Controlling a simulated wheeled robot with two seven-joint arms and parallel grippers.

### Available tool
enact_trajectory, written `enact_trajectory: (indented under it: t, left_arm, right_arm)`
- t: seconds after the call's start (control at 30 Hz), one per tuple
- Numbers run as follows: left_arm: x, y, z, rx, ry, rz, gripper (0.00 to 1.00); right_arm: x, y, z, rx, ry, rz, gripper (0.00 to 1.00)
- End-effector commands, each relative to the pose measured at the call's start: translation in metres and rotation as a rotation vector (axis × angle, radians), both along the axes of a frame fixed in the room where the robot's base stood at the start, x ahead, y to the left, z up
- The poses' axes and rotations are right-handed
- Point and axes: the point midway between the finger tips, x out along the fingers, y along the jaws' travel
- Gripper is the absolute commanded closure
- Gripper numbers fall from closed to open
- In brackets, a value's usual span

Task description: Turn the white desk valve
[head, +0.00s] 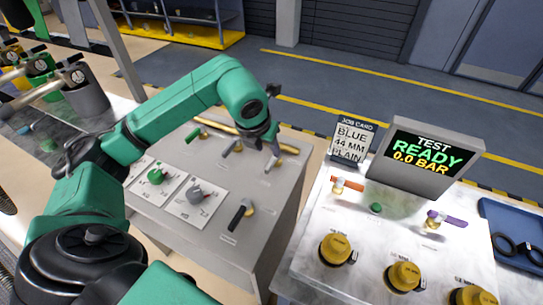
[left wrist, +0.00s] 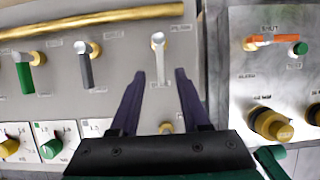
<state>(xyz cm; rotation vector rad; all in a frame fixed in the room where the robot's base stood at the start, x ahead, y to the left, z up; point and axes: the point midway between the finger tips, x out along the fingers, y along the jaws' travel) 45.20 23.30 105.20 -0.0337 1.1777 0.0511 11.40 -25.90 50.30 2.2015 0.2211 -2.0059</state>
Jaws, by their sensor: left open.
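The white desk valve (left wrist: 158,55) sits at the right end of the row of valves on the grey desk. Its lever points down the left wrist view, toward my gripper. In the head view it shows just below my gripper (head: 273,163). My left gripper (left wrist: 161,76) is open and empty; its dark fingertips lie either side of the lever's lower end in the picture. I cannot tell whether they touch it. In the head view the left gripper (head: 270,138) is above the desk's far right part. My right gripper is not in view.
A green-handled valve (left wrist: 24,72) and a grey-handled valve (left wrist: 86,66) stand left of the white one, below a brass pipe (left wrist: 95,20). A black-handled valve (head: 238,215) is nearer. The bench on the right holds a test display (head: 428,158) and yellow knobs (head: 336,249).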

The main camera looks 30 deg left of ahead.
Motion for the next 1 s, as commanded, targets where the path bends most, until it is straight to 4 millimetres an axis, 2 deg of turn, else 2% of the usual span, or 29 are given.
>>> enact_trajectory:
  t: [0.03, 0.2, 0.3, 0.4, 0.6, 0.67, 0.73, 1.0]
  left_arm:
    - [0.004, 0.000, -0.010, -0.002, 0.006, 0.001, 0.54]
    - [0.020, 0.001, -0.047, -0.002, 0.003, 0.000, 0.54]
    - [0.025, 0.001, -0.060, -0.002, 0.000, 0.000, 0.54]
    - [0.027, 0.001, -0.066, 0.000, -0.001, -0.001, 0.54]
    - [0.028, 0.001, -0.067, 0.000, -0.002, -0.001, 0.54]
    - [0.028, 0.001, -0.067, 0.000, -0.002, -0.001, 0.73]
    - [0.028, 0.001, -0.067, 0.000, -0.002, -0.001, 1.00]
    - [0.028, 0.002, -0.066, 0.000, -0.002, 0.000, 1.00]
  right_arm:
    - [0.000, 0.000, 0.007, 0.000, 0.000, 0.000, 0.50]
    - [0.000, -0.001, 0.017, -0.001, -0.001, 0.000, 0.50]
    - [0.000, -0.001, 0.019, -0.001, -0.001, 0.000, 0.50]
    - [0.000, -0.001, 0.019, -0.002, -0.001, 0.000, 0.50]
    - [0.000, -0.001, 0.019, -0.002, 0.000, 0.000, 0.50]
    - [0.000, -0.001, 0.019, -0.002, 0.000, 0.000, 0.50]
    - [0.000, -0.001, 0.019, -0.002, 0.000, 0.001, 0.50]
    - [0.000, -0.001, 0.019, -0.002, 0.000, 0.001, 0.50]
